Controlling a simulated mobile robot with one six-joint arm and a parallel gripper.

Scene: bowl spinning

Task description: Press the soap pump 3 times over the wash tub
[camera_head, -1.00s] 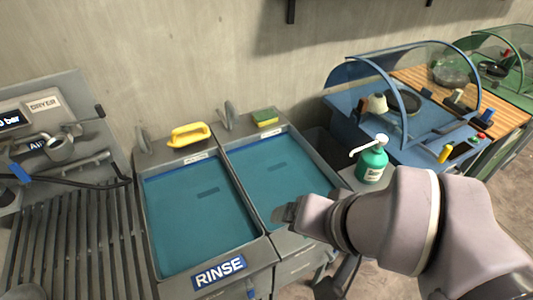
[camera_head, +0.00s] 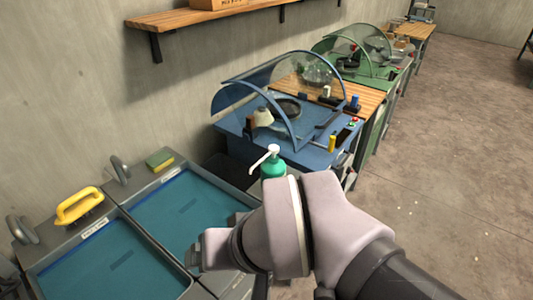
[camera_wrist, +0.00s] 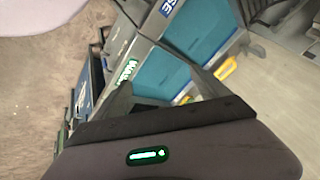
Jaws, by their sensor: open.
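The soap pump (camera_head: 273,169) is a green bottle with a white head and a spout pointing left over the tub side. It stands at the right of the wash tub, its lower part hidden behind my arm. The wash tub (camera_head: 187,202) is the right one of two tubs holding blue-green water. In the wrist view the wash tub (camera_wrist: 160,78) lies beyond the fingers, beside its WASH label. My gripper (camera_wrist: 166,92) is open and empty, with its two fingers spread. In the head view my gripper (camera_head: 190,257) is near the wash tub's front edge, apart from the pump.
The rinse tub (camera_head: 112,262) is at the left, with a yellow-handled tool (camera_head: 79,206) behind it. A sponge (camera_head: 159,158) lies on the wash tub's back ledge. A blue hooded station (camera_head: 235,125) stands behind the pump. Open floor (camera_head: 450,170) lies at the right.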

